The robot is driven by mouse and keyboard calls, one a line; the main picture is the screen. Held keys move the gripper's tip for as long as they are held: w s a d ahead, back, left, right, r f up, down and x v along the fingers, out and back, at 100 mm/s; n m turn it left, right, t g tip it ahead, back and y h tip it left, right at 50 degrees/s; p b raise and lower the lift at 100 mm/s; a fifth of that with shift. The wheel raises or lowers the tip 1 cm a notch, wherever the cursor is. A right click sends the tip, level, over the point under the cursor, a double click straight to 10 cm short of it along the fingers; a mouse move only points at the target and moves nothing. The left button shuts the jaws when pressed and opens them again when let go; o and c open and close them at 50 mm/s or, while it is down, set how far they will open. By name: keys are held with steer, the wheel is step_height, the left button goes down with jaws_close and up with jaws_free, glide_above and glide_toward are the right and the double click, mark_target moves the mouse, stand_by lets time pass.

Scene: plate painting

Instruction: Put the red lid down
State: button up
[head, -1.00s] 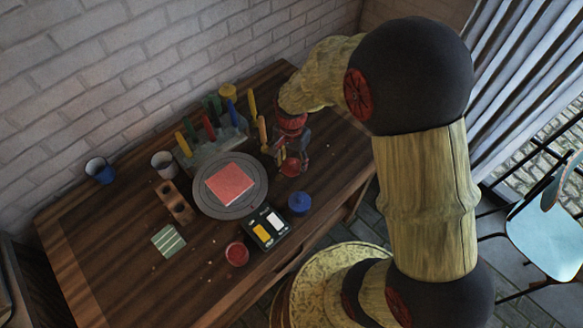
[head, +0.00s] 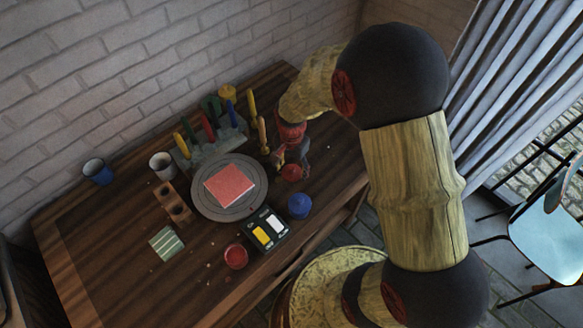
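The red lid (head: 291,173) is a small round red piece on or just above the right part of the table, in the head view. My gripper (head: 290,166) reaches down over it, with its dark and red fingers close around or beside the lid. The fingers are small and dark here, so I cannot tell whether they grip the lid or stand apart from it. Any gap between the lid and the tabletop is also unclear. A red paint jar (head: 235,257), open at the top, stands at the table's front edge.
A blue jar (head: 299,206) stands in front of the lid, beside a dark paint box (head: 264,230). Left of my gripper are a round grey turntable (head: 205,207) with a pink square piece and a rack (head: 217,150) of coloured tools. The table's front left is mostly clear.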

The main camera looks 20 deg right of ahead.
steer(key=shift+o, duration=0.5)
steer(key=shift+r, duration=0.1)
steer(key=shift+r, duration=0.4)
step_height(320, 180, up, 12)
steer(key=p, duration=0.4)
step_height(320, 180, up, 14)
steer(key=r+n+t, duration=0.1)
steer(key=n+t, duration=0.2)
steer(key=n, duration=0.2)
glide_above(292, 168)
steer(key=s, duration=0.7)
steer(key=s+r+n+t, duration=0.2)
steer(key=s+r+n, duration=0.3)
steer(key=s, duration=0.5)
steer(key=shift+r+n+t, duration=0.3)
steer(key=shift+r, duration=0.3)
